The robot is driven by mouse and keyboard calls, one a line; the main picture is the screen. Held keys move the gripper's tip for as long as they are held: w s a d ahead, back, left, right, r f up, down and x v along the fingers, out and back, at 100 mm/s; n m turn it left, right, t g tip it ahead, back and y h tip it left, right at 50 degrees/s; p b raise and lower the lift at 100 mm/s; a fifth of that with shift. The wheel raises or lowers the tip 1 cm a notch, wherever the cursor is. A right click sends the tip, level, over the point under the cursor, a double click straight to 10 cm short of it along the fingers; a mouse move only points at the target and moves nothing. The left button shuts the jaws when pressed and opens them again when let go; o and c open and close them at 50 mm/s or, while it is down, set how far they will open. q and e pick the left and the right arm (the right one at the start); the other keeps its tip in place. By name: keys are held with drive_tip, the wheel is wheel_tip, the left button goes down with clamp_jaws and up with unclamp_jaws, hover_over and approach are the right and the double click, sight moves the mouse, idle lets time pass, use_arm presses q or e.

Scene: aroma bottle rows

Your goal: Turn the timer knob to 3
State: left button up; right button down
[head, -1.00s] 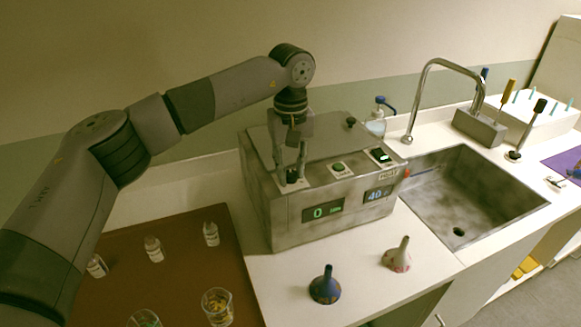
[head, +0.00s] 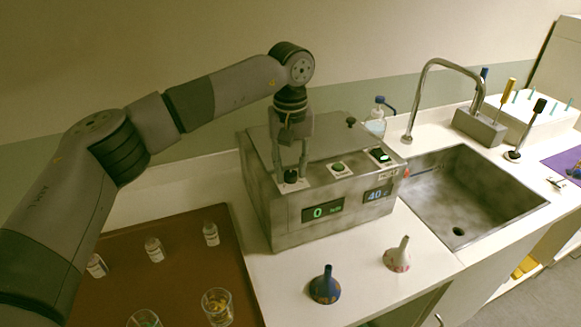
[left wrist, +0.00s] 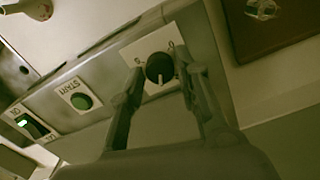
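The timer knob (left wrist: 160,68) is black with a white pointer line and sits on a white dial plate marked 0 and what looks like 5. In the head view the knob (head: 291,176) is on the near left of the metal bath's top. My left gripper (head: 290,173) points down over it. In the left wrist view my left gripper (left wrist: 162,78) has one finger on each side of the knob; a small gap seems to show, and contact is unclear. The timer display (head: 323,210) reads 0. My right gripper is not in view.
A second display (head: 378,194) reads 40. Funnels (head: 325,285) stand in front, a brown tray (head: 190,265) with glassware is left, and a sink (head: 470,195) is right.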

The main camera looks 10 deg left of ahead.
sight(291, 172)
use_arm(q)
drive_tip(key=shift+o, duration=1.2)
drive_tip(key=shift+f, duration=0.1)
wheel_tip(291, 172, up, 12)
